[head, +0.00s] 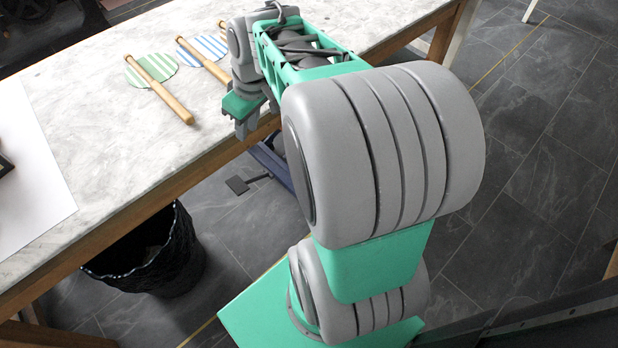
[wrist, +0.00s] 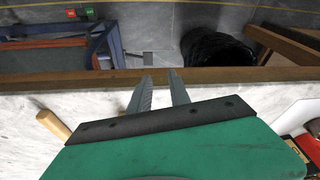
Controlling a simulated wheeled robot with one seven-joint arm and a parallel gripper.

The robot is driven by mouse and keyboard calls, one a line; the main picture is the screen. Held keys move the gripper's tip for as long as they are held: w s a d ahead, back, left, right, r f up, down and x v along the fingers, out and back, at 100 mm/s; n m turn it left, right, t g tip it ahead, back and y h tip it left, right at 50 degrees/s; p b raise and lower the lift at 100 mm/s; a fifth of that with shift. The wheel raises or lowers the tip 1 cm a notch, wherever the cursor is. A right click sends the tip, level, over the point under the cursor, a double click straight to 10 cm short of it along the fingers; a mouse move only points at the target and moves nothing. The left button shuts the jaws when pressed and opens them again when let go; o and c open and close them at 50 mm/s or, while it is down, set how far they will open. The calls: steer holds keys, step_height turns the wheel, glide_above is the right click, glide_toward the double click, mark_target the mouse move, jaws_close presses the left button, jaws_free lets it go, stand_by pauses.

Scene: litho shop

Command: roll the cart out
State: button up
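The cart seems to be the dark blue metal frame (head: 272,168) under the table's edge, mostly hidden by the tabletop and my arm. In the wrist view it shows at the left as a blue frame (wrist: 107,42) with a brown panel inside and small red and green patches at its far end. A dark pedal (head: 238,185) on a rod sticks out beside it, also seen in the wrist view (wrist: 148,58). My gripper (wrist: 160,78) is open and empty, over the table's edge, its fingers apart from the cart. No handle is clearly visible.
A marble-topped table (head: 105,120) with a wooden edge lies under my gripper. A black bin (head: 150,255) stands on the floor. Grey tiled floor (head: 545,150) is open at the right.

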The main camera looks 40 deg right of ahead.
steer(key=s+d+f+n+t+y+b, duration=0.15)
steer(key=d+f+n+b, duration=0.25)
steer(key=d+f+b, duration=1.65)
steer(key=d+p+x, duration=0.1)
steer(key=x, duration=0.7)
steer(key=s+d+f+x, duration=0.1)
steer(key=d+x, duration=0.1)
steer(key=x, duration=0.6)
steer(key=shift+s+d+f+p, duration=0.25)
steer(key=shift+d+f+p, duration=0.1)
steer(key=shift+d+f, duration=0.1)
steer(key=shift+g, duration=0.25)
jaws_close()
steer(key=shift+a, duration=0.1)
